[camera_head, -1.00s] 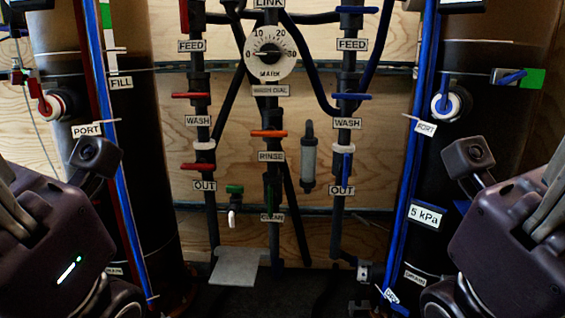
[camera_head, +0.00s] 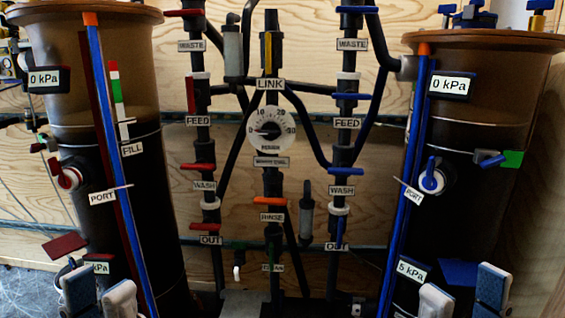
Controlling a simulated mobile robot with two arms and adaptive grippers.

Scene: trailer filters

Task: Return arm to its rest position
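My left gripper (camera_head: 99,294) shows at the bottom left of the head view, in front of the left tank (camera_head: 160,220). Its two pale blue-grey fingers point up, apart, with nothing seen between them. My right gripper (camera_head: 464,294) shows at the bottom right, in front of the right tank (camera_head: 470,215). Its fingers are also apart and empty. Neither gripper is seen holding a valve or handle. The rest of both arms is cut off below the frame.
Between the tanks stand dark pipes with red and blue valve handles, an orange rinse handle (camera_head: 270,201) and a white dial (camera_head: 271,131) with its pointer toward 0. A plywood wall (camera_head: 320,65) is behind. A grey plate (camera_head: 244,302) sits low in the middle.

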